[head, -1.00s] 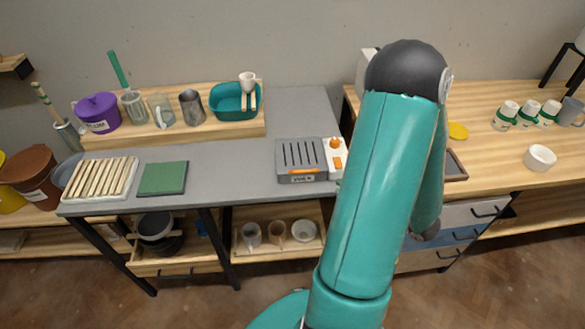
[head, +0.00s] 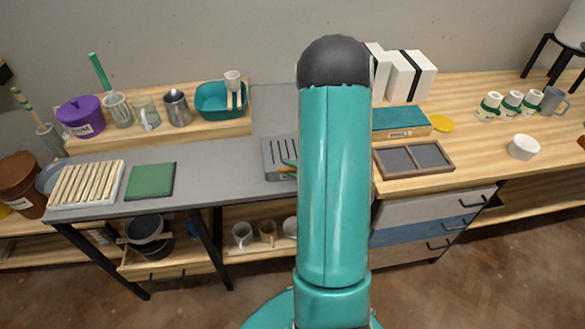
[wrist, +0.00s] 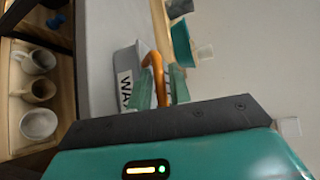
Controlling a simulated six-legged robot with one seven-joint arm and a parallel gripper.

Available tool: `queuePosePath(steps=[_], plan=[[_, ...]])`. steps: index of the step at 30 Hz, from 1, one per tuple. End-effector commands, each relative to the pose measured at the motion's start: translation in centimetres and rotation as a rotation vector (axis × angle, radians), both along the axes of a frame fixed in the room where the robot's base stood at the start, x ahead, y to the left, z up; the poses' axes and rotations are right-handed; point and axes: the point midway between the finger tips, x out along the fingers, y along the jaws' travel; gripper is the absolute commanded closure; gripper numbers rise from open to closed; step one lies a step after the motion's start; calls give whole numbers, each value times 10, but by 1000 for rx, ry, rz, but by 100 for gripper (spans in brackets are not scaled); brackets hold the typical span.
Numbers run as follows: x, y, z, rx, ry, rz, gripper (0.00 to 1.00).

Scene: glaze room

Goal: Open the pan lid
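The grey slotted wax pan (head: 272,155) stands on the grey worktop, partly hidden behind my arm in the head view. In the wrist view the pan (wrist: 126,70) bears a white label reading "WAX", partly covered. An orange handle (wrist: 155,66) shows beside the label; it is the lid's handle as far as I can tell. My gripper (wrist: 160,86) has its two green fingers apart, one on each side of the orange handle. Whether they touch it is not clear. The lid looks closed, though much of it is hidden.
A teal tub (head: 213,100) with tools stands on the raised shelf behind. A green pad (head: 150,181) and a rack of pale sticks (head: 86,185) lie left on the worktop. A divided tray (head: 412,158) and teal box (head: 400,121) are at right. Mugs sit on the shelf below.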

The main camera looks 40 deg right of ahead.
Motion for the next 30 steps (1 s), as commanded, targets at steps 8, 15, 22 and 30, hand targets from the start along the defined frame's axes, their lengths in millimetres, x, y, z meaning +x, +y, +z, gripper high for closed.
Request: queuePosePath(steps=[8, 15, 22, 30], plan=[[0, 0, 0, 0, 0, 0, 92], [0, 0, 0, 0, 0, -1, 100], [1, -1, 5, 11, 14, 0, 100], [5, -4, 27, 67, 102, 0, 100]])
